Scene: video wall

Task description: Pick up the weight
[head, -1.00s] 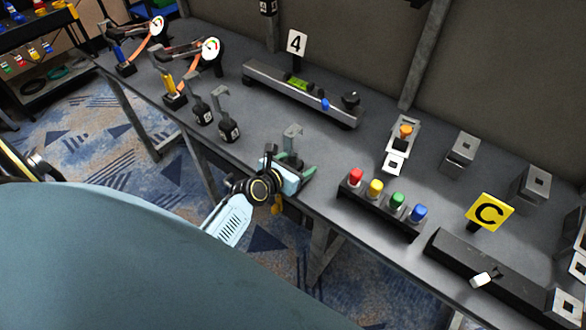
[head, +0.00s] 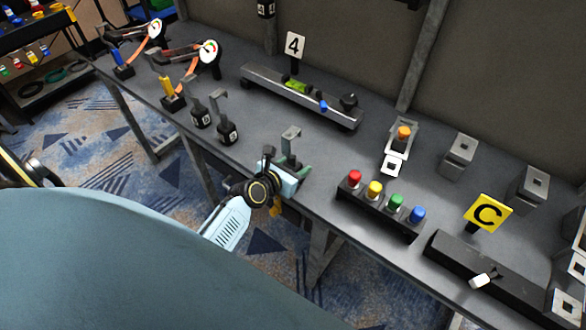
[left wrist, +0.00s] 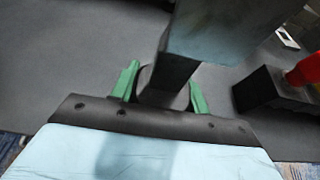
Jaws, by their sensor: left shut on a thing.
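My left gripper (head: 291,163) is at the front edge of the grey bench. Its green fingers are shut on a dark weight with a tall grey hook (head: 291,134) on top. In the left wrist view, the weight's dark body (left wrist: 160,86) sits between the two green fingers (left wrist: 162,90), and the grey hook (left wrist: 225,35) rises large in front of the camera. The weight is upright and looks to be at bench level; I cannot tell if it touches the bench. Two similar hooked weights (head: 202,114) (head: 228,131) stand to its left. My right gripper is not in view.
A button box (head: 380,212) with red, yellow, green and blue buttons is close to the right. Behind are a long grey rail (head: 300,95) and the number 4 sign (head: 295,45). Gauge stands (head: 175,100) are at the left. A yellow C sign (head: 488,212) is at the right.

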